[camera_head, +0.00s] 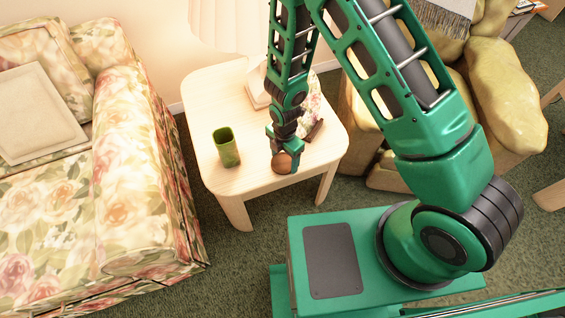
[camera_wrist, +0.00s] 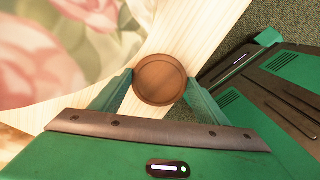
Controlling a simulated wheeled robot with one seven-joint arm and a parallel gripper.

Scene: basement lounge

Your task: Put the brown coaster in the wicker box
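The round brown coaster (camera_head: 284,162) is at the front edge of the pale wooden side table (camera_head: 238,178). My gripper (camera_head: 285,150) points down over that edge, with its fingers on the coaster. In the wrist view the coaster (camera_wrist: 160,80) sits between the two fingertips of my gripper (camera_wrist: 160,82), which touch its opposite sides. Table wood and some carpet show behind it. I cannot tell clearly how far it is above the tabletop. I do not see a wicker box in either view.
A green cup (camera_head: 226,147) stands left of my gripper on the table. A lamp (camera_head: 257,92) and a small floral item (camera_head: 312,100) stand behind. A floral sofa (camera_head: 130,190) is on the left, a yellowish armchair (camera_head: 500,95) on the right. Green carpet (camera_head: 240,265) lies in front.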

